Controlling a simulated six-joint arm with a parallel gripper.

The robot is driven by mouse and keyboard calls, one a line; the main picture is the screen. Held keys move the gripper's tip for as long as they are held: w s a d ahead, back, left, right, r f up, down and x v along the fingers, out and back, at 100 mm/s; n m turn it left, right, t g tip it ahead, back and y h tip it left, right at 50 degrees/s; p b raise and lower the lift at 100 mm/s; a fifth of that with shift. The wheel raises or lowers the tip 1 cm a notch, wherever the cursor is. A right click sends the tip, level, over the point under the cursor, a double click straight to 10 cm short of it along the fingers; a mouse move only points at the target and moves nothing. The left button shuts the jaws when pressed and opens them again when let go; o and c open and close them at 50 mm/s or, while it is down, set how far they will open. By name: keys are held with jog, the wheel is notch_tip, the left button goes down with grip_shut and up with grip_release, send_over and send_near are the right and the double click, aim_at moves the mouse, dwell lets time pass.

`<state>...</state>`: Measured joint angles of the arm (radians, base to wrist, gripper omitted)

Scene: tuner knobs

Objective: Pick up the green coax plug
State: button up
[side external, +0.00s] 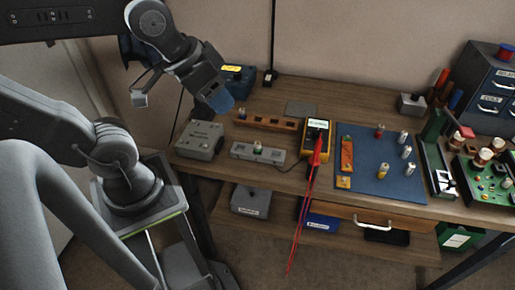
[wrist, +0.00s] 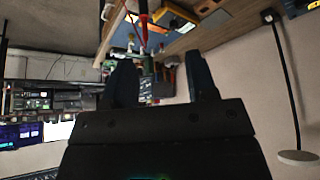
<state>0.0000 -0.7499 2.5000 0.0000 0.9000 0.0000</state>
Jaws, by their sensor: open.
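A small plug with a green band (side external: 257,148) stands in the grey slotted block (side external: 243,153) near the front left of the bench. It is small, and I cannot make it out in the wrist view. My gripper (side external: 221,103) is up and left of it, above the bench's left end, apart from the plug. In the wrist view my gripper (wrist: 162,75) has its two dark fingers spread with nothing between them.
A wooden rack (side external: 265,121) lies behind the grey block, and a grey box (side external: 200,140) is left of it. A yellow multimeter (side external: 317,140) with red leads stands right. Several plugs stand on the blue mat (side external: 365,157). A black pole (side external: 272,40) rises behind.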

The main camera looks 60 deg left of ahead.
jog(key=n+g, duration=0.6)
jog(key=n, duration=1.2)
send_over(258, 143)
notch_tip(258, 143, down, 13)
jog(key=f, duration=1.3)
jog(key=shift+a+f, duration=0.2)
jog(key=shift+f, duration=0.2)
grip_shut()
jog(key=shift+r, duration=0.1)
